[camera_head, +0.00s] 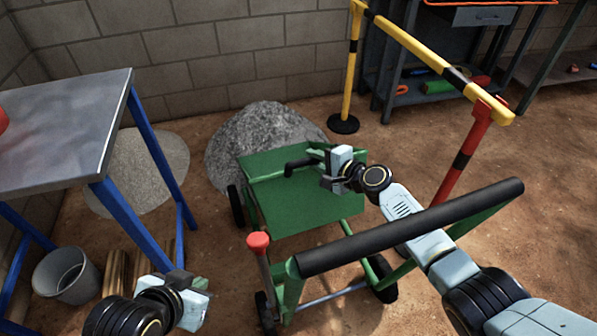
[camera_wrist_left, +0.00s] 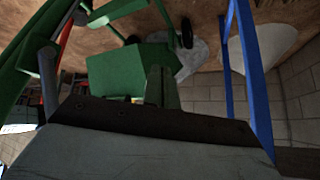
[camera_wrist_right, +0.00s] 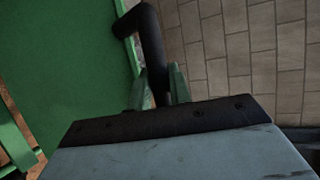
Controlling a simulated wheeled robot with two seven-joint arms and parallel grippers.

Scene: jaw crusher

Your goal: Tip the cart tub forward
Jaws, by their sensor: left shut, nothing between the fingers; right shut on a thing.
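The green cart tub (camera_head: 300,208) sits low on the wheeled cart in the middle of the head view, its green panel also showing in the right wrist view (camera_wrist_right: 60,70). A black bent handle (camera_head: 302,163) is at the tub's far side. My right gripper (camera_head: 328,180) is shut on this handle (camera_wrist_right: 152,40), seen between its fingers in the right wrist view. My left gripper (camera_head: 192,283) is shut and empty, left of the cart and apart from it. A lever with a red knob (camera_head: 258,241) stands at the cart's near left, beside the black push bar (camera_head: 410,225).
A grey gravel pile (camera_head: 262,135) lies just behind the cart. A metal table (camera_head: 60,125) with blue legs and a bucket (camera_head: 66,274) are at the left. A yellow-black barrier (camera_head: 425,55) and its red post (camera_head: 468,145) stand at the right. Open dirt floor lies right of the cart.

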